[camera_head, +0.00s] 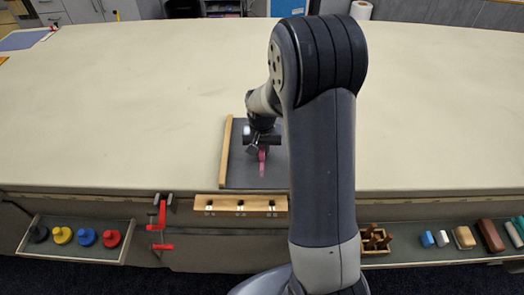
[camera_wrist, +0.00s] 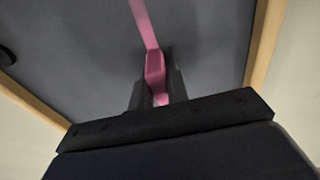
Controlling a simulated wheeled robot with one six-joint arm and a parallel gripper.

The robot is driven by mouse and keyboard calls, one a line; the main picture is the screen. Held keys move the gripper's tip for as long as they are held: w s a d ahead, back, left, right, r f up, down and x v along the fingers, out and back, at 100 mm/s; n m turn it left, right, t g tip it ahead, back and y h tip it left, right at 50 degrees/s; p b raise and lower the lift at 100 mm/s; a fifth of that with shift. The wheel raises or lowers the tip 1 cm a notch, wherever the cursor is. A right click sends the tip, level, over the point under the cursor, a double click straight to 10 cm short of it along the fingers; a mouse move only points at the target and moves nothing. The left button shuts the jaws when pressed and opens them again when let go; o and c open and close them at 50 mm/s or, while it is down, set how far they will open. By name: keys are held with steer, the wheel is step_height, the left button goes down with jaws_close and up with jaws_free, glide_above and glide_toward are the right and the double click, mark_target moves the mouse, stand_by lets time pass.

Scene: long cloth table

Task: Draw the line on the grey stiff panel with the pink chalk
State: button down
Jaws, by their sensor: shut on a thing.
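The grey stiff panel (camera_head: 240,165) lies on the table, with a wooden strip along its left side in the head view. My arm hides its right part. My gripper (camera_head: 262,149) is over the panel, shut on the pink chalk (camera_wrist: 155,68). In the wrist view the chalk sits between the two dark fingers of my gripper (camera_wrist: 158,88). A pale pink line (camera_wrist: 143,20) runs on the grey panel (camera_wrist: 90,50) from the chalk to the top edge of the picture. A pink streak also shows below the gripper in the head view. Chalk contact is not clear.
A wooden rack (camera_head: 240,205) with hooks and a red clamp (camera_head: 160,225) are at the front edge. A left tray (camera_head: 75,250) holds several coloured weights; a right tray (camera_head: 425,257) holds blocks. The table (camera_head: 120,110) is mostly clear.

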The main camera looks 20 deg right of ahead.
steer(key=shift+w+d, duration=0.25)
steer(key=shift+w, duration=0.65)
steer(key=shift+w+d, duration=0.2)
steer(key=shift+w, duration=0.3)
steer(key=shift+w+d, duration=0.15)
steer(key=shift+w, duration=0.3)
steer(key=shift+w+d, duration=0.3)
steer(key=shift+w, duration=0.65)
steer(key=shift+w+d+p, duration=0.3)
steer(key=shift+w, duration=0.65)
steer(key=shift+w, duration=0.1)
steer(key=shift+w+d, duration=0.3)
steer(key=shift+w, duration=0.55)
